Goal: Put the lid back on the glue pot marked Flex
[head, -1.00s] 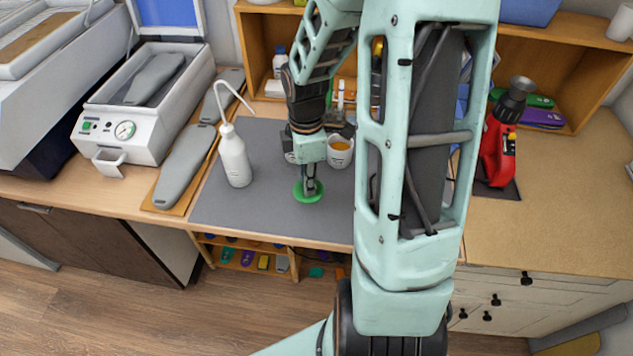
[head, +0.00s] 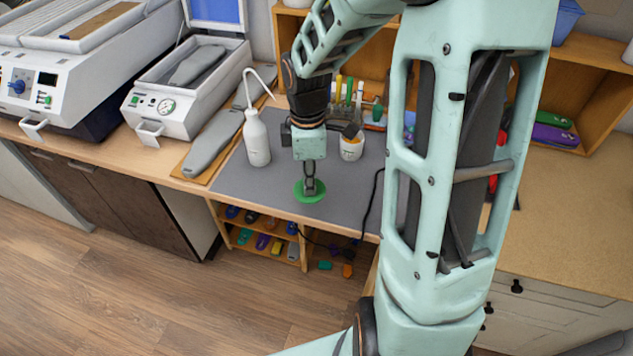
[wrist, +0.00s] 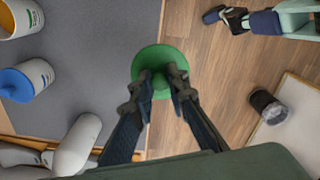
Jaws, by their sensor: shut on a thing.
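My gripper (head: 311,186) is shut on the knob of a green lid (head: 295,194) and holds it level near the front edge of the grey mat. In the wrist view the green lid (wrist: 152,60) sits between the fingertips (wrist: 158,88), partly over the mat and partly over the floor. An open white pot with orange contents (head: 351,150) stands behind and right of the lid; its marking is too small to read. In the wrist view an open pot (wrist: 18,18) with orange inside is at the upper left. A pot with a blue lid (wrist: 25,80) is below it.
A white spout bottle (head: 257,140) stands left of my gripper on the grey mat (head: 235,185). Grey insole forms (head: 213,143) lie further left beside a white machine (head: 180,100). A black cable (head: 372,205) hangs over the mat's right side. A shelf with tools stands behind.

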